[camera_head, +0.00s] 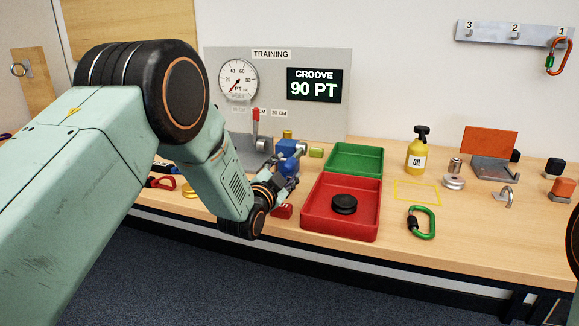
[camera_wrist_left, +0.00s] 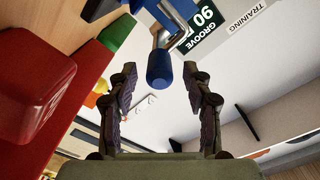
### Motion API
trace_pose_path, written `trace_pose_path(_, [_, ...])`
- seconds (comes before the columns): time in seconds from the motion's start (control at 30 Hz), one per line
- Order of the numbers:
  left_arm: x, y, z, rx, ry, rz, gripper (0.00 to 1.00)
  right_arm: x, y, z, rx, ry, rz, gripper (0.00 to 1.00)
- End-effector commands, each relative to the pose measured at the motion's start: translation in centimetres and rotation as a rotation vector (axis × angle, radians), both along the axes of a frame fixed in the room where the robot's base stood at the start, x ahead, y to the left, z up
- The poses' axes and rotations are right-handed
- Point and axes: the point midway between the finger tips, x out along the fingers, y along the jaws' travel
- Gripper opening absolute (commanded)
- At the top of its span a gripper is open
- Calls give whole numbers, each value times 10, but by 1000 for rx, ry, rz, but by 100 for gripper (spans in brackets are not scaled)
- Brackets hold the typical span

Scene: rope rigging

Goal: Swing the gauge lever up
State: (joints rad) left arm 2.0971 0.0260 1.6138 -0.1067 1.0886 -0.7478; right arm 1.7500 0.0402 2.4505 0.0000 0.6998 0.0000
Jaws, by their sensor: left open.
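The gauge (camera_head: 238,80) is a round white dial on the grey TRAINING panel. A red-handled lever (camera_head: 255,122) stands upright below it on a grey metal base. To its right is a blue device (camera_head: 288,150). In the left wrist view a blue grip (camera_wrist_left: 159,68) on a bent metal arm hangs from a blue body. Which of these levers is the gauge's, I cannot tell. My left gripper (camera_head: 274,186) is open and empty, just in front of the blue device. In the wrist view its fingers (camera_wrist_left: 160,92) stand either side of the blue grip's end, apart from it.
Right of my gripper are a red tray (camera_head: 312,224) holding a black disc (camera_head: 344,204) and a green tray (camera_head: 370,160). My left arm hides the bench's left part.

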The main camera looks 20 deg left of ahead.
Motion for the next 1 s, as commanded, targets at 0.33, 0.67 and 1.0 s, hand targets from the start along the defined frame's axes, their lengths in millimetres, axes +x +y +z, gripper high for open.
trace_pose_path(0.33, [29,-3,0,1,-1,-1,50,0,0,-4,0,-1,0,40])
trace_pose_path(0.67, [32,-3,0,0,0,0,48,0,0,-4,0,-1,0,40])
trace_pose_path(1.0, [32,-3,0,0,0,0,19,0,0,-4,0,-1,0,40])
